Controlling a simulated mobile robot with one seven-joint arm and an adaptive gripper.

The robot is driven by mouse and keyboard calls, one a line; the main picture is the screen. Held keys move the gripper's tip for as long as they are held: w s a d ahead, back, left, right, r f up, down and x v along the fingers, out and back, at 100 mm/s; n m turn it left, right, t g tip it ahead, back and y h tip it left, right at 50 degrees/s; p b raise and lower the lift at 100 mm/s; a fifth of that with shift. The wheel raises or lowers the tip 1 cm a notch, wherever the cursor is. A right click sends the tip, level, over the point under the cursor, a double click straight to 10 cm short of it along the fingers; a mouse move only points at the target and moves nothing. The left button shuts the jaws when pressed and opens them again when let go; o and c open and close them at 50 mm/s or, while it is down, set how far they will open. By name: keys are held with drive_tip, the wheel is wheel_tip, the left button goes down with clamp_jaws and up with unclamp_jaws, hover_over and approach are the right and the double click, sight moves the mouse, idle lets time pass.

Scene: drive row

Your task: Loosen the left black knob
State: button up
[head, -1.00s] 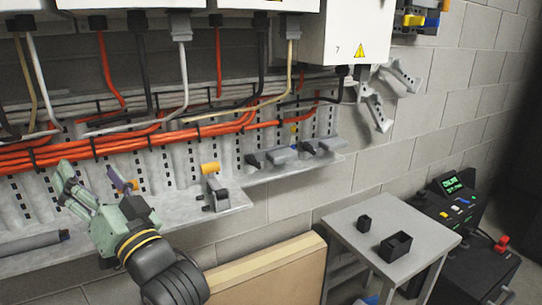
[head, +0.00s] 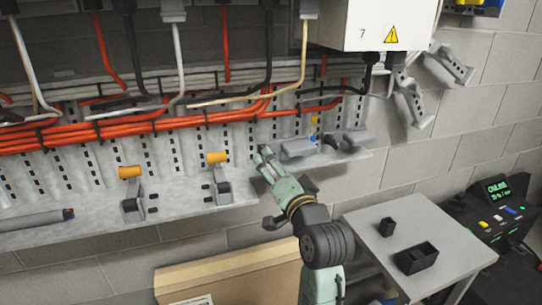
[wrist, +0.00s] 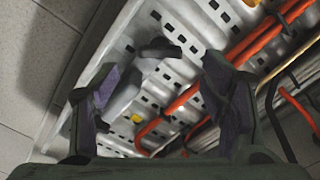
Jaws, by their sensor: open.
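Two grey clamp-like parts sit on the right end of the metal ledge in the head view, the left one (head: 297,148) and the right one (head: 352,142). A dark knob (head: 331,141) shows at the right one's left end. The left one's knob end is hidden behind my gripper (head: 262,160). In the wrist view, a black knob (wrist: 160,48) lies ahead between my open fingers (wrist: 162,75), apart from them. A grey body (wrist: 122,100) is near the left finger. I cannot tell for sure which knob this is. My gripper is empty.
Two orange-handled toggle clamps (head: 130,172) (head: 217,158) stand on the ledge to the left. Orange cables (head: 120,135) run along the perforated panel above. A grey table (head: 375,215) with black boxes and a cardboard panel (head: 225,270) are below.

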drive_tip(key=x, duration=0.5)
drive_tip(key=shift+w+p, duration=0.2)
drive_tip(key=shift+p, duration=0.15)
drive_tip(key=shift+c, duration=0.4)
drive_tip(key=c, duration=1.1)
